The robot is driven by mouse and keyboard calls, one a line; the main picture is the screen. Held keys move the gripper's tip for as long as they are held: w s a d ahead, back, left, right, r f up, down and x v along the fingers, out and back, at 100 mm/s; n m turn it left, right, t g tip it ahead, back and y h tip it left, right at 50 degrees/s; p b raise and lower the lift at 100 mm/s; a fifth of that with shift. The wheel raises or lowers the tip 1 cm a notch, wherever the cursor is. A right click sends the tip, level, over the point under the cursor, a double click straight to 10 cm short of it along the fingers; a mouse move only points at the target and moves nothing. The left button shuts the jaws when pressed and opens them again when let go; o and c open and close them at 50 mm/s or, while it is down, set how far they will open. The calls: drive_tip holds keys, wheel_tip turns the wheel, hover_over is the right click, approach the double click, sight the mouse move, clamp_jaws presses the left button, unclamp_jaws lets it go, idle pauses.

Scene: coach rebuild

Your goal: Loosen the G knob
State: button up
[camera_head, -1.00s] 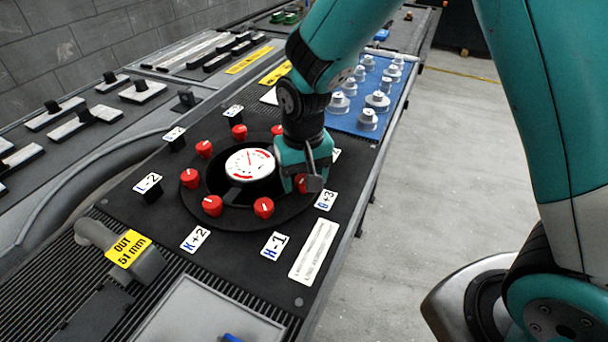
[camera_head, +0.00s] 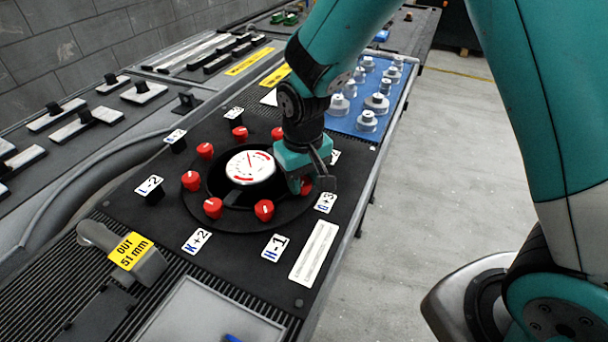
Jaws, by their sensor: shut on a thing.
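A round black plate (camera_head: 225,222) carries a ring of red knobs around a white dial (camera_head: 250,167) with red marks. The G knob (camera_head: 306,186) is red and sits at the ring's right side, beside the white label G+3 (camera_head: 325,202). My gripper (camera_head: 307,184) is over it from above and shut on it; its fingers hide most of the knob. The H knob (camera_head: 264,210) stands beside the label H-1 (camera_head: 274,246). The K knob (camera_head: 213,208) stands near the label K+2 (camera_head: 197,241).
A yellow OUT 51 mm tag (camera_head: 130,251) sits on a grey handle at lower left. A blue tray (camera_head: 345,124) with several grey knobbed parts lies behind my gripper. Sliders line the left bench. The floor (camera_head: 430,200) at right is clear.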

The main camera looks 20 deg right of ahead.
sight(303, 181)
drive_tip(key=n+p, duration=0.1)
drive_tip(key=n, duration=0.3)
drive_tip(key=shift+r+n, duration=0.1)
drive_tip(key=shift+n, duration=0.2)
drive_tip(key=n+p, duration=0.1)
drive_tip(key=n, duration=0.2)
drive_tip(key=shift+n+p, duration=0.3)
drive_tip(key=n, duration=0.3)
drive_tip(key=shift+w+n+p, duration=0.1)
drive_tip(key=shift+n+p, duration=0.2)
drive_tip(key=shift+p, duration=0.1)
drive_tip(key=shift+n+p, duration=0.35)
drive_tip(key=shift+n, duration=1.55)
drive_tip(key=o, duration=0.9)
wheel_tip(303, 181, up, 17)
drive_tip(key=shift+r, duration=0.15)
